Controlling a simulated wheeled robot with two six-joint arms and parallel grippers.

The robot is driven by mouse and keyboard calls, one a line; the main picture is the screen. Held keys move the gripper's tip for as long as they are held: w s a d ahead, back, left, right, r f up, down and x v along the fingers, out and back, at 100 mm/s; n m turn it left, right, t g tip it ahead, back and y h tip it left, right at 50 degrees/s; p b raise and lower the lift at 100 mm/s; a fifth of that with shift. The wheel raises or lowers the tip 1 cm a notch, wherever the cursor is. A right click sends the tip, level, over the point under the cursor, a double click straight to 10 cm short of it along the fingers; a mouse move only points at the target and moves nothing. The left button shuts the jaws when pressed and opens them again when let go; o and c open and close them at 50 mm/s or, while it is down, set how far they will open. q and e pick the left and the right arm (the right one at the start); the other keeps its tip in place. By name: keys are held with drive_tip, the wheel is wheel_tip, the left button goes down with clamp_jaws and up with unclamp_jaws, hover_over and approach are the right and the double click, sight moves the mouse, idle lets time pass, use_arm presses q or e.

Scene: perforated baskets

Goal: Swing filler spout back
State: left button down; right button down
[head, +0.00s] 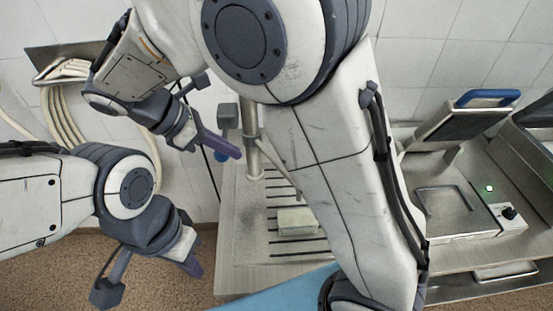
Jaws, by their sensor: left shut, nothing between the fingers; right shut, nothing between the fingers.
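A grey upright pipe (250,135) rises from the slotted steel draining top (243,235), with a thin pale tube (276,150) slanting down to the right from it. I take this to be the filler and its spout; my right arm covers much of it, so the spout's full shape and angle are hidden. My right gripper (236,152) is shut and empty, its purple fingertips just left of the pipe. I cannot tell if they touch it. My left gripper (193,266) is shut and empty, low at the left, apart from the draining top.
A pale block (297,221) lies on the slots. A coiled hose (62,115) hangs from a steel wall plate at the left. A steel machine (460,215) with a blue-handled lid (487,98) stands at the right. A blue surface (285,292) is at the front.

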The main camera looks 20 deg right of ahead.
drive_tip(key=d+r+p+x, duration=0.1)
drive_tip(key=p+x, duration=0.3)
drive_tip(key=x, duration=0.9)
drive_tip(key=shift+d+r, duration=0.25)
drive_tip(key=shift+d, duration=0.2)
